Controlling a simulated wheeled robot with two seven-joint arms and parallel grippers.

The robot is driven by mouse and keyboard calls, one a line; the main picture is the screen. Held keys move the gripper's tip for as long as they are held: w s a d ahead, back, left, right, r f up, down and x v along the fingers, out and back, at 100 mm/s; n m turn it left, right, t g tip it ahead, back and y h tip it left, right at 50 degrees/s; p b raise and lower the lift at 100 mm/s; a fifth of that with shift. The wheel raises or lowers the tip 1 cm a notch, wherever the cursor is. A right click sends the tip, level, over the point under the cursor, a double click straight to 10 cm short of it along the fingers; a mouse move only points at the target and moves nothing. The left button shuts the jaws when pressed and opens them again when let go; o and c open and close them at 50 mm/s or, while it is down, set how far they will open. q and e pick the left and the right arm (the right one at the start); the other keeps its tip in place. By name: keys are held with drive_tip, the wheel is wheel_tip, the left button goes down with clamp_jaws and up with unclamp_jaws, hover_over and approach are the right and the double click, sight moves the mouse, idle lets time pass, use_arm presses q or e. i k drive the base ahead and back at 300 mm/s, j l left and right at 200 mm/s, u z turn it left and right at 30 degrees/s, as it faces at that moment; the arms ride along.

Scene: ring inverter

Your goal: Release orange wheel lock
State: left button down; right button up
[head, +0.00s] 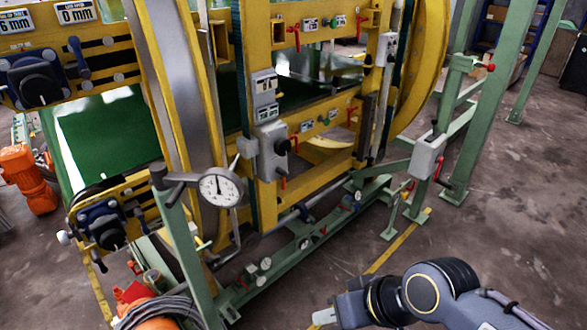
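I cannot say for sure which part is the orange wheel lock. An orange rounded body (155,313) shows at the bottom left, partly behind a grey cable coil and cut by the frame edge. Another orange unit (30,178) stands on the floor at the far left. Small red handles sit on the yellow ring machine, one of them low in the middle (283,178). My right gripper (323,318) is at the bottom centre, over the floor and apart from the machine. Its fingers are partly cut off by the frame edge, and I see nothing held. My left gripper is out of view.
The yellow ring machine (160,70) fills the left and middle. A dial gauge (221,187) stands on a green post in front. A green frame with a grey box (427,156) and red lever stands at right. Bare concrete floor (500,220) lies at lower right.

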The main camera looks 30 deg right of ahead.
sight(284, 172)
drive_tip(key=i+l, duration=0.1)
drive_tip(key=l, duration=0.4)
drive_tip(key=i+l, duration=0.15)
drive_tip(key=l, duration=0.35)
drive_tip(key=i+l, duration=0.1)
drive_tip(key=l, duration=0.45)
drive_tip(key=i+l, duration=0.1)
drive_tip(key=l, duration=0.4)
drive_tip(key=i+l, duration=0.15)
drive_tip(key=l, duration=0.35)
drive_tip(key=u, duration=0.05)
